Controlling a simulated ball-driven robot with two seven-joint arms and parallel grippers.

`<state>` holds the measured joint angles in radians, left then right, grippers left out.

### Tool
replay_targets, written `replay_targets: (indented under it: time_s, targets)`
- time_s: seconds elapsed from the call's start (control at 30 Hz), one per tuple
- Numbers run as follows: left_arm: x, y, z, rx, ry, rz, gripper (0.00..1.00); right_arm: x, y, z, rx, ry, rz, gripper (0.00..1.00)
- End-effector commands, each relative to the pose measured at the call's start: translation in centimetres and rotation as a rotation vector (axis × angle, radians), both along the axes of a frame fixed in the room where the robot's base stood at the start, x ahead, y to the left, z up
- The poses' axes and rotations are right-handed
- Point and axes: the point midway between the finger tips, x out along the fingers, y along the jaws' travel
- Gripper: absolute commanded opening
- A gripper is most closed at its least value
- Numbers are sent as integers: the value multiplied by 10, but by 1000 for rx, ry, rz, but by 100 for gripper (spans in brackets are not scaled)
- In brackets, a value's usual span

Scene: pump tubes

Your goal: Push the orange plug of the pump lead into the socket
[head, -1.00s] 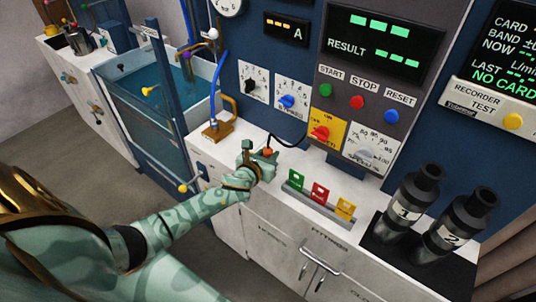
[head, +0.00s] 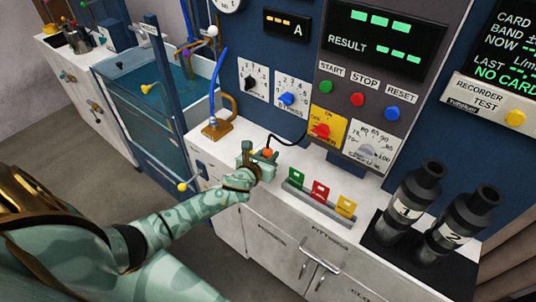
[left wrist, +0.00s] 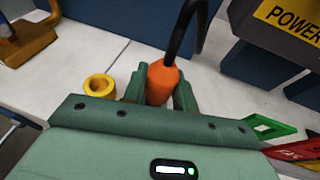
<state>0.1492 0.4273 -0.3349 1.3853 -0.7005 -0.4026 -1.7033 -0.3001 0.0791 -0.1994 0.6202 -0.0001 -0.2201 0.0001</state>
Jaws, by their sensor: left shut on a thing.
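My left gripper (head: 258,157) is over the white counter top and shut on the orange plug (head: 268,152). In the left wrist view the plug (left wrist: 162,82) stands between the two green fingers (left wrist: 158,92), and the black lead (left wrist: 186,35) leaves its upper end. In the head view the lead (head: 290,141) curves up toward the console. A yellow ring with a round hole (left wrist: 99,86) is just left of the fingers in the wrist view; I cannot tell whether it is the socket. The plug's lower end is hidden. My right gripper is not in view.
A rack of green, red and yellow tags (head: 319,193) stands to the right of the gripper. Two black cylinders (head: 404,200) stand farther right. A brass pipe fitting (head: 217,129) and a water tank (head: 130,75) are to the left. The console (head: 375,65) rises behind.

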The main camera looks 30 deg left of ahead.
Motion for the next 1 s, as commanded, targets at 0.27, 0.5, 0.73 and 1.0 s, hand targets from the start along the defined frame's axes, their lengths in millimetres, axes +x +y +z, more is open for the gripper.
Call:
replay_targets:
  time_s: [0.27,0.5,0.73,1.0]
  targets:
    - [0,0,-8,0,0,0,5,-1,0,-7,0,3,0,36]
    - [0,0,-14,0,0,0,5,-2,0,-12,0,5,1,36]
    - [0,0,-20,0,0,0,5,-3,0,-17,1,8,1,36]
    - [0,0,-27,0,1,0,5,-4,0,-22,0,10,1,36]
